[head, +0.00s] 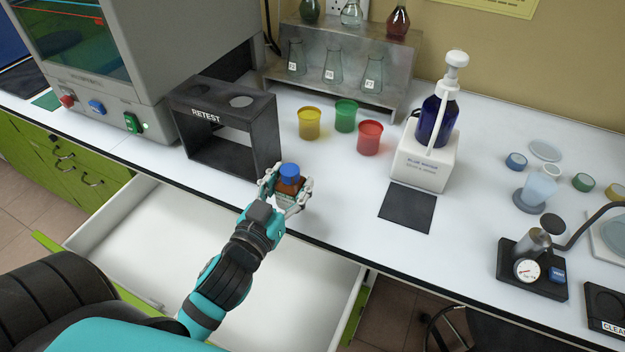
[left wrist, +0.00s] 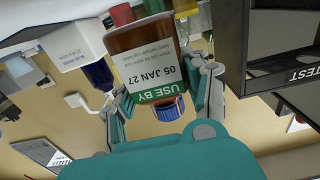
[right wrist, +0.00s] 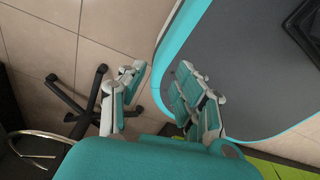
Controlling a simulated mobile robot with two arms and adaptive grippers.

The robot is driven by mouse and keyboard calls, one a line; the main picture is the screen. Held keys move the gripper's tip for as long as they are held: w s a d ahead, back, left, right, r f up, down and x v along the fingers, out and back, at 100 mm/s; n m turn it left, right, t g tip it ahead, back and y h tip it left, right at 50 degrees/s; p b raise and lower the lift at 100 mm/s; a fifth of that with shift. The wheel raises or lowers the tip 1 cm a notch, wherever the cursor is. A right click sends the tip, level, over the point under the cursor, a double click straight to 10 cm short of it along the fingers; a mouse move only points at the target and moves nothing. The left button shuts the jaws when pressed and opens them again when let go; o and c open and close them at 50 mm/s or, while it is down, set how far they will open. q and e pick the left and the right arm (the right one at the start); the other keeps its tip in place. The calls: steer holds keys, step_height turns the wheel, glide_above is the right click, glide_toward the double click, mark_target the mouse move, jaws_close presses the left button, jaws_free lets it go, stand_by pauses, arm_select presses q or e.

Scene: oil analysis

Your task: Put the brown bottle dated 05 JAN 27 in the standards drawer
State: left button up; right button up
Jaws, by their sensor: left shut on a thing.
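My left gripper (head: 286,190) is shut on a brown bottle (head: 290,181) with a blue cap, at the front edge of the white bench. In the left wrist view the brown bottle (left wrist: 145,60) shows a label reading USE BY 05 JAN 27, upside down in the picture, between the fingers. An open, empty-looking white drawer (head: 190,255) lies below the bench edge, under my left arm; whether it is the standards drawer I cannot read. My right gripper (right wrist: 155,95) is open and empty, over the floor beside my base.
A black RETEST rack (head: 225,125) stands left of the bottle. Yellow (head: 310,123), green (head: 346,115) and red (head: 370,138) cups stand behind it. A blue pump bottle (head: 437,118) in a white holder and a dark mat (head: 407,207) are to the right.

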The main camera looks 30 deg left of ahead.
mark_target(305, 177)
arm_select(q)
steer(key=w, duration=0.2)
steer(key=w+d, duration=0.1)
steer(key=w, duration=0.2)
steer(key=shift+w+d+f+p, duration=0.1)
steer(key=shift+w+d+p, duration=0.1)
steer(key=shift+w+p, duration=0.1)
steer(key=shift+w+d+f, duration=0.1)
steer(key=shift+w, duration=0.15)
steer(key=shift+f, duration=0.35)
step_height(305, 177, down, 2)
steer(key=shift+f, duration=0.45)
arm_select(e)
steer(key=shift+w+d+r, duration=0.4)
steer(key=shift+w+d, duration=0.3)
steer(key=shift+d, duration=0.1)
